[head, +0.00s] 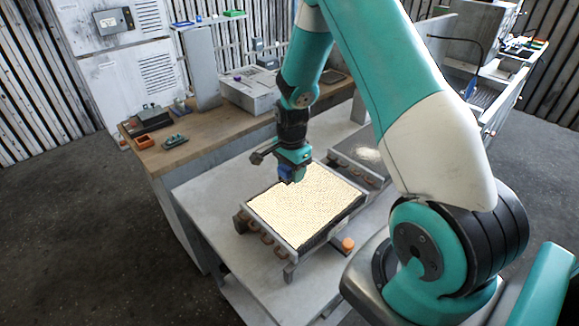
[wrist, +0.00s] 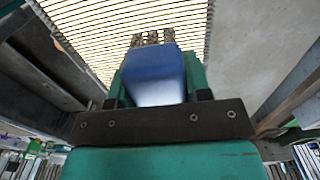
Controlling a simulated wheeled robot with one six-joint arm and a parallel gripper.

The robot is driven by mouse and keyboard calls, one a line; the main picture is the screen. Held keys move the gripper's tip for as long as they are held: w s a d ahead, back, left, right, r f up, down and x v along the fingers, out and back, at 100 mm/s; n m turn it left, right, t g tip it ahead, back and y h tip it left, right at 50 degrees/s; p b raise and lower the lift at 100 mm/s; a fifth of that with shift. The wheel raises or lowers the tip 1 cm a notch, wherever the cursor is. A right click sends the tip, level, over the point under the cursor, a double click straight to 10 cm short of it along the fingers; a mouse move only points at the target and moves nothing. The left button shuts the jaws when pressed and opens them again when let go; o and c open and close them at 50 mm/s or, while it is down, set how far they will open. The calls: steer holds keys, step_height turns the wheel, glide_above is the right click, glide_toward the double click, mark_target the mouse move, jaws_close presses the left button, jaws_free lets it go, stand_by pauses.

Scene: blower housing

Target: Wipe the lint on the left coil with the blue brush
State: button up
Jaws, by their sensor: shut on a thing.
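My gripper (head: 290,172) is over the far edge of the left coil (head: 305,205), a pale finned panel in a dark frame on the grey bench. It is shut on the blue brush (head: 285,174). In the wrist view the blue brush (wrist: 154,75) sits between my gripper's fingers (wrist: 155,90), with its dark bristles at the coil's fins (wrist: 110,25). I cannot tell whether the bristles touch the fins. No lint stands out on the visible part of the left coil; some may be hidden behind the brush and gripper.
A second, darker coil (head: 343,170) with a pale grey patch (head: 368,154) lies to the right, partly behind my arm. A wooden workbench (head: 215,135) with a grey box (head: 250,91) is behind.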

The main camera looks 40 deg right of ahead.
mark_target(288, 196)
step_height(288, 196, down, 7)
steer(key=b, duration=0.4)
steer(key=shift+s+r, duration=0.1)
steer(key=shift+a+r, duration=0.2)
steer(key=shift+c, duration=0.4)
steer(key=shift+a+f, duration=0.15)
steer(key=shift+a, duration=0.7)
steer(key=shift+a+r, duration=0.2)
steer(key=shift+a, duration=0.3)
steer(key=shift+s+a+f, duration=0.1)
steer(key=shift+a+f, duration=0.05)
steer(key=shift+a, duration=0.4)
steer(key=shift+d+f, duration=0.15)
steer(key=shift+d, duration=0.45)
steer(key=shift+d+f, duration=0.15)
steer(key=shift+d, duration=0.45)
steer(key=shift+d+r, duration=0.2)
steer(key=shift+d, duration=0.1)
steer(key=shift+d+r+p, duration=0.3)
steer(key=shift+d+r, duration=0.05)
steer(key=shift+r, duration=0.2)
steer(key=shift+d+r+p, duration=0.3)
steer(key=shift+r, duration=0.2)
steer(key=shift+r+p, duration=2.1)
steer(key=shift+r, duration=0.85)
